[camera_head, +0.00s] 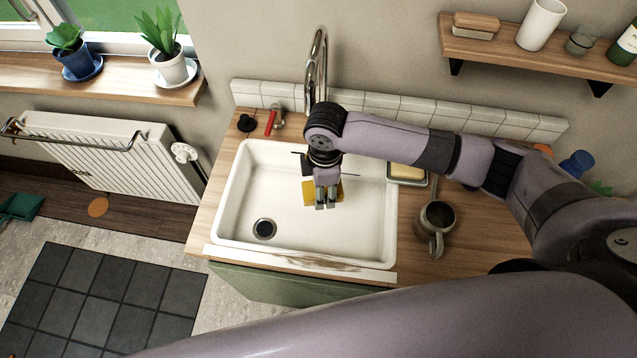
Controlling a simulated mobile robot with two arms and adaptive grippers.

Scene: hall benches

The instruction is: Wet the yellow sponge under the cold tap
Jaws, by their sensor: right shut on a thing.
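My right gripper (326,203) is shut on the yellow sponge (309,194) and holds it over the white sink (230,222), fingers pointing down. The gripper hides part of the sponge. The chrome tap (317,65) rises behind the sink with a curved neck. My right arm hides its lower part, and I cannot tell whether the sponge is right under the outlet. No running water shows. A red lever (270,121) and a black knob (246,123) sit on the counter left of the tap. My left gripper is not in view.
A dish with a pale yellow block (408,172) and a grey mug (437,216) stand right of the sink. A wall shelf (520,50) holds a brush, a white cup and bottles. The sink's left part, around the drain (264,229), is clear.

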